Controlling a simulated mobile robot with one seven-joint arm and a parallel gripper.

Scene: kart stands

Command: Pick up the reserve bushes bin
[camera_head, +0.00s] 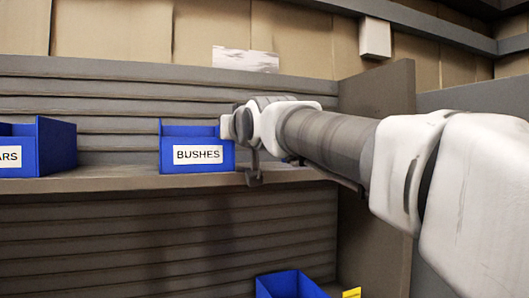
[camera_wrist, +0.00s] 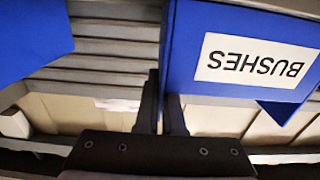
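A blue bin labelled BUSHES (camera_head: 168,155) stands upright on the upper shelf (camera_head: 100,181) in the head view. In the wrist view the same bin (camera_wrist: 190,50) shows upside down at the right, its label plain. My gripper (camera_head: 243,130) is at the bin's right side in the head view. In the wrist view my two dark fingers (camera_wrist: 162,112) are close together, with the bin's side wall between them. The bin hides part of one finger. The label on the bin does not say whether it is the reserve one.
Another blue bin, its label ending in ARS (camera_head: 58,150), stands at the left. A third blue bin (camera_head: 290,284) is below, its label unseen, by a yellow tag (camera_head: 352,293). A blue surface (camera_wrist: 30,35) fills the wrist view's upper left. A grey side panel (camera_head: 380,90) closes the shelf's right.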

